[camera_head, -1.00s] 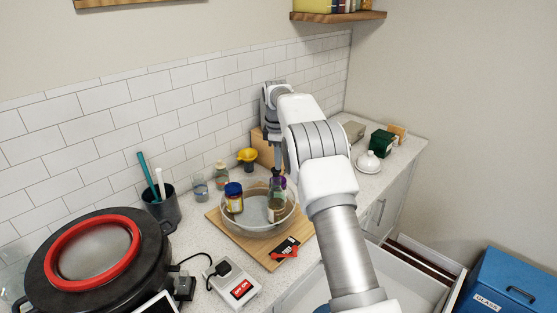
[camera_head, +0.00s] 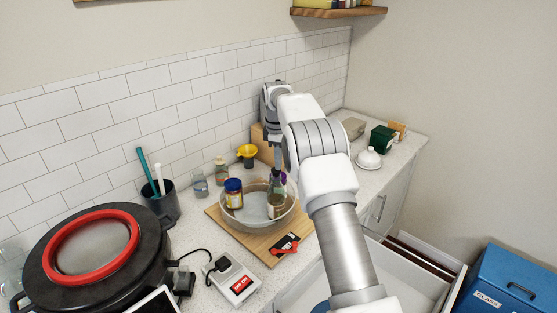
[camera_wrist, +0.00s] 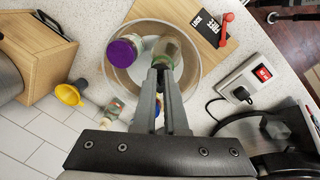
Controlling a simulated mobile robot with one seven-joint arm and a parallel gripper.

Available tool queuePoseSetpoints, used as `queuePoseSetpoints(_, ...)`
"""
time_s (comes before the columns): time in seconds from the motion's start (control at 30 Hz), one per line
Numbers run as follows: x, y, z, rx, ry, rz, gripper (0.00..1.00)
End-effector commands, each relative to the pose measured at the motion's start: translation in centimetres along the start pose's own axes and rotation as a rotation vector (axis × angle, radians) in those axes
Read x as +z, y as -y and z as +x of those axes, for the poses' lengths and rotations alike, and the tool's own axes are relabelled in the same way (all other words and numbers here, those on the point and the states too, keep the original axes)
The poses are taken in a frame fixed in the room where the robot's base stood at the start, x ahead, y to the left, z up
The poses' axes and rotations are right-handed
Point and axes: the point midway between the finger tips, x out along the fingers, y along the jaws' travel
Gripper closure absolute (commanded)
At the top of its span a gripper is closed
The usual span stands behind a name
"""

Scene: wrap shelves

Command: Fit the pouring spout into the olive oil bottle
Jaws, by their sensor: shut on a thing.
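A glass bottle (camera_head: 276,207) with a pale label and dark top stands in the round bowl (camera_head: 262,230), and its greenish glass also shows in the wrist view (camera_wrist: 168,48). My gripper (camera_wrist: 162,70) reaches down over the bowl, its fingers close together at the bottle's top end. It appears shut on that bottle; the fingers hide the grip. I cannot make out a pouring spout or read an olive oil label. Another small bottle (camera_head: 221,170) stands by the wall; I cannot tell which bottle is the olive oil.
A blue-lidded jar (camera_head: 233,193) and a purple-lidded jar (camera_wrist: 122,52) crowd the bowl. The bowl rests on a wooden board (camera_head: 268,259). A yellow funnel (camera_head: 246,152) and a glass (camera_head: 200,185) stand behind.

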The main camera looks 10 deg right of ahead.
Motion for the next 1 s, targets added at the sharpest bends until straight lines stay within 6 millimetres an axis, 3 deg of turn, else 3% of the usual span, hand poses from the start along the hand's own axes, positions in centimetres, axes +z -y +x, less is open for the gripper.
queuePoseSetpoints(0.33, 0.0, 0.1, 1.0, -0.001, 0.000, 0.000, 1.00)
queuePoseSetpoints(0.37, 0.0, 0.1, 0.9, 0.000, 0.000, 0.000, 0.87)
queuePoseSetpoints(0.53, 0.0, 0.1, 0.8, 0.000, 0.000, 0.000, 0.56)
queuePoseSetpoints(0.87, 0.0, 0.1, 0.7, 0.001, 0.000, 0.000, 0.55)
queuePoseSetpoints(1.0, 0.0, 0.0, -0.7, 0.004, -0.002, 0.000, 0.55)
